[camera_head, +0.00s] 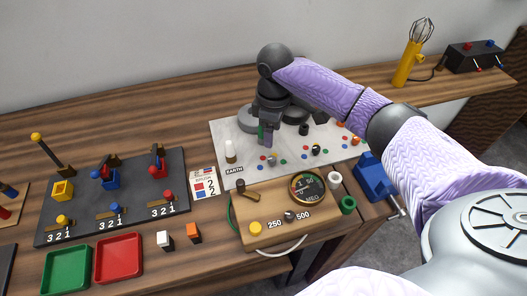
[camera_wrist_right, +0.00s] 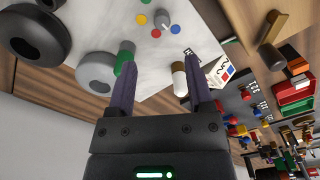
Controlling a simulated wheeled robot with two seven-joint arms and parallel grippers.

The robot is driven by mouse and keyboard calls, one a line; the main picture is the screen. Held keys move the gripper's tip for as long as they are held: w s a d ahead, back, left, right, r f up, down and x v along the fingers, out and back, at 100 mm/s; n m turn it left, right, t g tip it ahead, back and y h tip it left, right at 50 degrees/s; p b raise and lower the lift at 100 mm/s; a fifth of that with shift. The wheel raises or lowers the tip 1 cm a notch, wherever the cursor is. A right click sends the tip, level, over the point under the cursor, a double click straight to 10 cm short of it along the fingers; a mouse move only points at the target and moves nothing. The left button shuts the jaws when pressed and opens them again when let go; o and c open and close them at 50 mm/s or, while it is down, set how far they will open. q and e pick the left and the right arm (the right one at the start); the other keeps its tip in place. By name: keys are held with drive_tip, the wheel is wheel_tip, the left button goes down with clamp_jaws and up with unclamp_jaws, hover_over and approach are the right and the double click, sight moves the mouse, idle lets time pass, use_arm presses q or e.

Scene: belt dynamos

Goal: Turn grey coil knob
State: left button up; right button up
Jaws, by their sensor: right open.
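A small grey knob (camera_wrist_right: 162,21) sits on the white panel (camera_wrist_right: 150,50) with red, blue and yellow dots around it. In the head view the grey knob (camera_head: 272,160) shows small near the panel's front edge. My right gripper (camera_head: 266,138) points down over the panel, a little behind the knob. In the right wrist view its fingers (camera_wrist_right: 158,75) are apart with nothing between them. One finger overlaps a green-topped post (camera_wrist_right: 124,52); I cannot tell whether they touch. My left gripper is not in view.
A white-and-brown cylinder (camera_head: 230,151) stands left of the gripper, by the EARTH label. Grey and black discs lie behind. A wooden box with a round gauge (camera_head: 307,187) stands in front. A dark switch board (camera_head: 120,190) lies left. A blue vise (camera_head: 372,180) is right.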

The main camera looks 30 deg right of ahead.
sight(273, 159)
drive_tip(key=f+b, duration=0.1)
drive_tip(key=f, duration=0.3)
drive_tip(key=f+b, duration=0.1)
drive_tip(key=f, duration=0.2)
drive_tip(key=shift+s+f, duration=0.2)
drive_tip(key=shift+f, duration=0.2)
drive_tip(key=shift+f+b, duration=0.3)
drive_tip(key=shift+f, duration=0.25)
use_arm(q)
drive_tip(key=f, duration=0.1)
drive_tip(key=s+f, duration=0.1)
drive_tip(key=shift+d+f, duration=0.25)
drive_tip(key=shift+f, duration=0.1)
use_arm(e)
clamp_jaws()
